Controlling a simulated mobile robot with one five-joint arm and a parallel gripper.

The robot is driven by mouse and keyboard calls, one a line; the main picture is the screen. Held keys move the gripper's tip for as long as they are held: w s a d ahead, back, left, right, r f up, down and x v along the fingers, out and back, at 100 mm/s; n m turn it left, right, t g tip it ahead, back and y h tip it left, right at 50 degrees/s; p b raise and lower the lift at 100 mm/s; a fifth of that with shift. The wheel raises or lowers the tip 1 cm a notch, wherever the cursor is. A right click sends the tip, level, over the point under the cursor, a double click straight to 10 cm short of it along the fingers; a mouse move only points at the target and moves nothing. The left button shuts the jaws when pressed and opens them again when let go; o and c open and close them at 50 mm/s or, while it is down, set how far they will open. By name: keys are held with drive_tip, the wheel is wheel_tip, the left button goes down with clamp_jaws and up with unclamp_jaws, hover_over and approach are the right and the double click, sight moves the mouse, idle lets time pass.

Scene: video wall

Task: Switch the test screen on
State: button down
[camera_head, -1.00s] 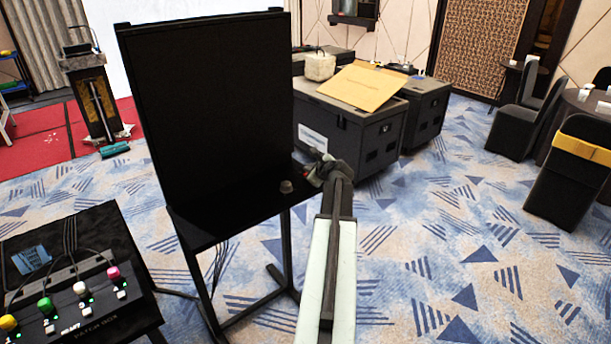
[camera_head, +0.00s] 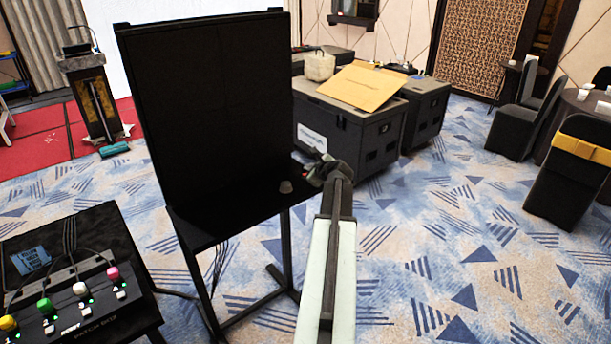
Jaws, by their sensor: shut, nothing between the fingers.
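The test screen (camera_head: 210,115) is a tall black panel on a dark stand, left of centre, and its face is dark. A small dark knob-like piece (camera_head: 286,187) sits on the ledge below the screen's lower right. My gripper (camera_head: 312,165) is shut at the end of my arm, close to the right edge of the screen and just above and right of that piece. Its fingertips are small and dark here, and I cannot tell whether they touch the stand. A patch box (camera_head: 85,325) with coloured plugs and green lights stands at lower left.
Dark equipment cases (camera_head: 352,135) stand behind my gripper, with a cardboard sheet (camera_head: 363,86) on top. A lectern (camera_head: 95,100) is at the back left. Covered chairs (camera_head: 575,175) and a round table are at the right. The patterned carpet (camera_head: 440,260) at front right is clear.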

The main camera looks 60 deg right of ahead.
drive_tip(key=shift+f, duration=0.1)
drive_tip(key=shift+w+f+b, duration=0.1)
drive_tip(key=shift+f+b, duration=0.2)
drive_tip(key=shift+b, duration=0.1)
drive_tip(key=shift+w+f+b, duration=0.1)
drive_tip(key=shift+f+b, duration=0.3)
idle(0.5)
drive_tip(key=shift+s+r+p, duration=0.25)
drive_tip(key=shift+r+p, duration=0.55)
drive_tip(key=r+p, duration=0.1)
drive_tip(key=s+r+p, duration=0.1)
drive_tip(key=r+p, duration=0.3)
drive_tip(key=shift+s+a, duration=0.2)
drive_tip(key=shift+a, duration=0.1)
drive_tip(key=shift+f, duration=0.1)
